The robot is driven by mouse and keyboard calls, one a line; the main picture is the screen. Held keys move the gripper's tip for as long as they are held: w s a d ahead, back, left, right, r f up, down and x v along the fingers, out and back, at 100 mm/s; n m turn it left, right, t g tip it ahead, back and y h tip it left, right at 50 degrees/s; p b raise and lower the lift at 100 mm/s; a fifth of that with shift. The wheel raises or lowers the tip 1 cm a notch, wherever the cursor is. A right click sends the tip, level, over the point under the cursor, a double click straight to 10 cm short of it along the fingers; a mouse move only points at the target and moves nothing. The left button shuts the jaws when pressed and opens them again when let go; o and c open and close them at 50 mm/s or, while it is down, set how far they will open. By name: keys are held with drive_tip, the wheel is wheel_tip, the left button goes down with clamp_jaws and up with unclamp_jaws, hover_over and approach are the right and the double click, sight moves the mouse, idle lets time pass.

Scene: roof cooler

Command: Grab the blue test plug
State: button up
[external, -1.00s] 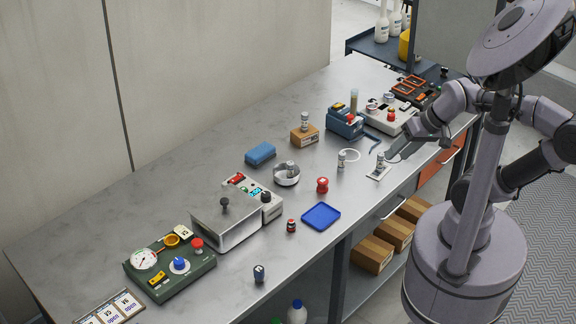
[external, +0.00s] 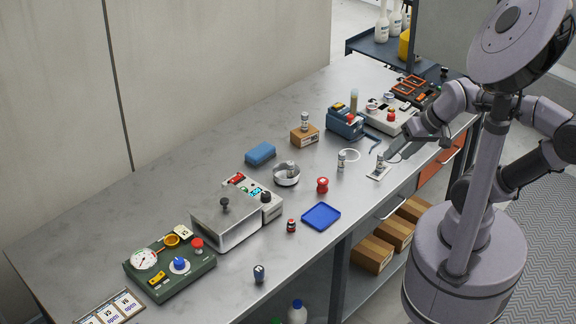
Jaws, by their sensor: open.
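A small dark blue plug with a pale top (external: 259,273) stands upright near the front edge of the bench, at the lower middle of the external view. It looks like the blue test plug, though its details are too small to read. My gripper (external: 384,158) is far from it, toward the right end of the bench. It is open, close by a small grey-capped vial (external: 380,161) on a white card (external: 378,174). The fingertips are small here, and I cannot tell whether they touch the vial.
Between them on the bench (external: 120,215) are a blue tray (external: 321,216), a red-capped vial (external: 291,225), a red spool-like piece (external: 322,185) and a round dish (external: 286,178). A metal box (external: 225,226) and a green gauge panel (external: 150,285) stand left of the plug.

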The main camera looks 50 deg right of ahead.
drive_tip(key=w+a+n+g+y+p, duration=0.2)
drive_tip(key=w+a+n+g, duration=0.3)
drive_tip(key=w+a+n, duration=1.2)
drive_tip(key=n+g, duration=0.2)
drive_tip(key=n, duration=0.6)
approach(258, 274)
drive_tip(key=shift+n, duration=0.6)
drive_tip(key=b+x, duration=0.2)
drive_tip(key=x, duration=0.1)
drive_tip(key=b+x, duration=0.1)
drive_tip(key=b, duration=0.1)
drive_tip(key=shift+w+f, duration=0.25)
drive_tip(key=shift+w, duration=0.15)
drive_tip(key=b+x, duration=0.1)
drive_tip(key=x, duration=0.1)
drive_tip(key=b+x, duration=0.2)
drive_tip(key=x, duration=0.1)
drive_tip(key=shift+s+a+f, duration=0.1)
drive_tip(key=shift+s+f, duration=0.2)
drive_tip(key=shift+s, duration=0.15)
drive_tip(key=shift+a+f, duration=0.15)
drive_tip(key=shift+f, duration=0.1)
drive_tip(key=shift+r, duration=0.2)
drive_tip(key=shift+c, duration=0.4)
clamp_jaws()
